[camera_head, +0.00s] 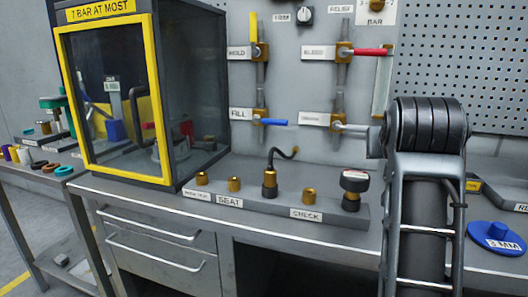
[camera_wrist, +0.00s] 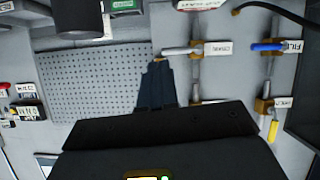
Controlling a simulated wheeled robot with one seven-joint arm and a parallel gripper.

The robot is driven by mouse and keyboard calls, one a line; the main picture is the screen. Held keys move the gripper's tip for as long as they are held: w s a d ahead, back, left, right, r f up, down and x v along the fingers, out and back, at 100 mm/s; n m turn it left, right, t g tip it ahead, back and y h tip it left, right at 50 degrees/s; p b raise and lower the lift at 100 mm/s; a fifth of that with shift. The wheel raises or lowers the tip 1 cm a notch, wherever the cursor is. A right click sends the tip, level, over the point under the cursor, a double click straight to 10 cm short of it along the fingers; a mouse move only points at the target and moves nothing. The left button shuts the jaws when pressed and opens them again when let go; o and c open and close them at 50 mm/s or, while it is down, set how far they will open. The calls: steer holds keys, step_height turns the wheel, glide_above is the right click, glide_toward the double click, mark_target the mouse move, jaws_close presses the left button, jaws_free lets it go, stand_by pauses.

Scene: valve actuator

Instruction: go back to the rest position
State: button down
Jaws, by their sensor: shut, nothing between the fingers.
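My gripper (camera_wrist: 158,66) shows in the wrist view as dark fingers, shut together and empty. In that view the fingertips overlap the panel close to a brass valve with a silver lever (camera_wrist: 182,51); I cannot tell whether they touch it. In the head view my arm stands at the right, in front of the bench and panel, and hides my gripper. The silver lever (camera_head: 350,127) also shows there, just left of my arm.
A yellow-framed cabinet (camera_head: 163,95) stands on the bench at left. A fitting block (camera_head: 270,208) with brass parts sits in front of the panel. Red (camera_head: 370,51), blue (camera_head: 273,122) and yellow (camera_head: 254,27) levers stick out. A blue disc (camera_head: 497,236) lies at right.

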steer(key=s+d+f+n+t+p, duration=0.15)
steer(key=s+f, duration=0.25)
steer(key=f, duration=0.4)
steer(key=s+d+f+n, duration=0.1)
steer(key=s+f+n, duration=0.1)
steer(key=s+f, duration=0.35)
steer(key=s+f+n+y, duration=0.1)
steer(key=s+f+y, duration=0.1)
steer(key=s+f, duration=0.85)
steer(key=s+a+f+y+p, duration=0.2)
steer(key=s, duration=1.4)
steer(key=s+a+r+m, duration=0.1)
steer(key=s+r, duration=0.2)
steer(key=s, duration=0.4)
steer(key=s+a+r+m+t, duration=0.1)
steer(key=s+r, duration=0.2)
steer(key=s, duration=0.5)
steer(key=shift+s+a+r, duration=0.2)
steer(key=shift+a+r, duration=0.2)
steer(key=c, duration=1.8)
jaws_free()
